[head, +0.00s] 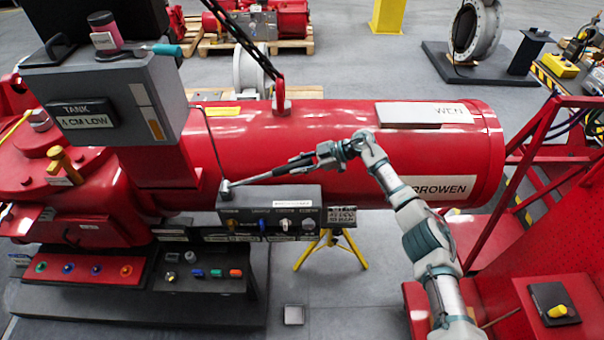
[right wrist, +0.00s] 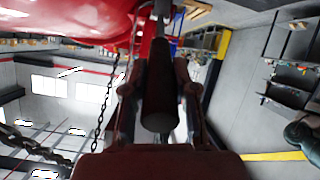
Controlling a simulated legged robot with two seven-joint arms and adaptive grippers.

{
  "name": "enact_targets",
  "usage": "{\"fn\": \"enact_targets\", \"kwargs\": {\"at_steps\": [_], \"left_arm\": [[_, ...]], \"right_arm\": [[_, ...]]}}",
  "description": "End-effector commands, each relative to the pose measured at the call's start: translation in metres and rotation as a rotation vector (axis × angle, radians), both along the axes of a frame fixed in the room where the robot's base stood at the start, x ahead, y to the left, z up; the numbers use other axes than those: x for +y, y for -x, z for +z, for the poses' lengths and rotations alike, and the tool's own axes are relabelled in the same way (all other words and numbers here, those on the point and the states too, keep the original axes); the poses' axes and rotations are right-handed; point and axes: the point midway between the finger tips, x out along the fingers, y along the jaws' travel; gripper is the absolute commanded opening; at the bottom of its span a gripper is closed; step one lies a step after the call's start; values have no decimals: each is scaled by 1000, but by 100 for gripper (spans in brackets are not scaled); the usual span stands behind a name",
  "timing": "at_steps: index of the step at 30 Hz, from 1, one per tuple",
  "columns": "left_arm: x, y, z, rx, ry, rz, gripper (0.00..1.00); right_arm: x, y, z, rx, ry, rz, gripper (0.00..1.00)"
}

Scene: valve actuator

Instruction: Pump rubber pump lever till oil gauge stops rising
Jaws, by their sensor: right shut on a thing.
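The pump lever (head: 262,176) is a thin rod with a dark grip, rising to the right from a pivot on the grey control block (head: 270,203) in front of the red cylinder. My right gripper (head: 320,156) is shut on the grip at the lever's upper right end. In the right wrist view, the dark round lever grip (right wrist: 160,95) sits between the two fingers of my right gripper (right wrist: 160,72). The grey tank box (head: 105,95) has a narrow vertical white and yellow strip (head: 148,110), apparently the oil gauge; its level is too small to read. My left gripper is out of view.
The large red cylinder (head: 340,145) lies behind the lever. A panel with coloured buttons (head: 85,268) is at the lower left. A yellow stand (head: 330,248) is under the block. Red framework (head: 545,150) stands at the right. A chain (right wrist: 105,110) hangs in the right wrist view.

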Motion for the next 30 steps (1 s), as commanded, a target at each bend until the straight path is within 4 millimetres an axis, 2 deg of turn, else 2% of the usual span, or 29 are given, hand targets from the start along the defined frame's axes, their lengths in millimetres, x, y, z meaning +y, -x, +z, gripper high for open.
{"fn": "enact_targets", "kwargs": {"at_steps": [1, 4, 14, 15, 17, 26, 30], "left_arm": [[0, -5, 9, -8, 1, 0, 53], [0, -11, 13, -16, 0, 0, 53], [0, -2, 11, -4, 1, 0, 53], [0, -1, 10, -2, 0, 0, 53], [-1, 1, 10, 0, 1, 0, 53], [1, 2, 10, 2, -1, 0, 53], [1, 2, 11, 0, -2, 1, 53]], "right_arm": [[7, 2, 9, -3, 2, 5, 0], [8, 2, 10, -2, 16, 4, 0], [8, 2, 8, -3, 22, 2, 0], [8, 2, 8, -3, 22, 2, 38], [8, 2, 8, -3, 23, 3, 53], [2, 2, 7, -2, 23, 1, 53], [-10, 1, 12, -3, 23, -2, 53]]}}
